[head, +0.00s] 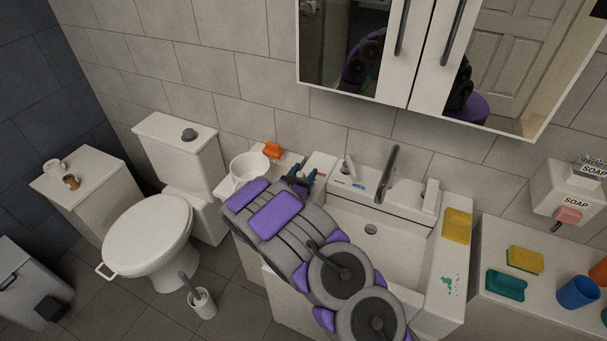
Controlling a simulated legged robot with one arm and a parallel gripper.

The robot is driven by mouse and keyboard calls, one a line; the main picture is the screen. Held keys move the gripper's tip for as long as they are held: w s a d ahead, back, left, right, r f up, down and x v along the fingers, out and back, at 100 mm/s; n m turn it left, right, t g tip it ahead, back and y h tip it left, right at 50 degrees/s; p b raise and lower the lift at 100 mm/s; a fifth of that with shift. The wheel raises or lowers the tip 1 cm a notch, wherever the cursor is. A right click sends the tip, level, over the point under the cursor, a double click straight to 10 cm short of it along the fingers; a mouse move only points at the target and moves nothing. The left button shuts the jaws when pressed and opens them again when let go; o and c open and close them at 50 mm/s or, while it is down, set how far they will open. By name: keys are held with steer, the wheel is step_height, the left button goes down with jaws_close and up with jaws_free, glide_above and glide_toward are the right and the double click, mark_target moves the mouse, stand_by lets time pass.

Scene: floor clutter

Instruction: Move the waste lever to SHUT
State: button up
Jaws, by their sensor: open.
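The sink (447,262) is a white basin with a dark tall tap (388,172) on its back ledge. A small pale upright lever (348,168) stands left of the tap, near a blue label (357,186). A white upright block (430,196) stands right of the tap. I cannot tell for sure which is the waste lever, and the label text is too small to read. My gripper (302,178) is open, with dark fingers at the sink's back left corner. It is left of the small lever and apart from it. My arm hides the sink's left side.
A white cup (249,167) and orange object (272,150) sit just left of my gripper. A yellow sponge (457,226) lies on the sink's right rim. The mirror cabinet (415,50) hangs above. A toilet (148,232) stands left; a counter (540,258) with a blue cup (577,292) is right.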

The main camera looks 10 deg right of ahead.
steer(key=shift+c, duration=0.4)
jaws_close()
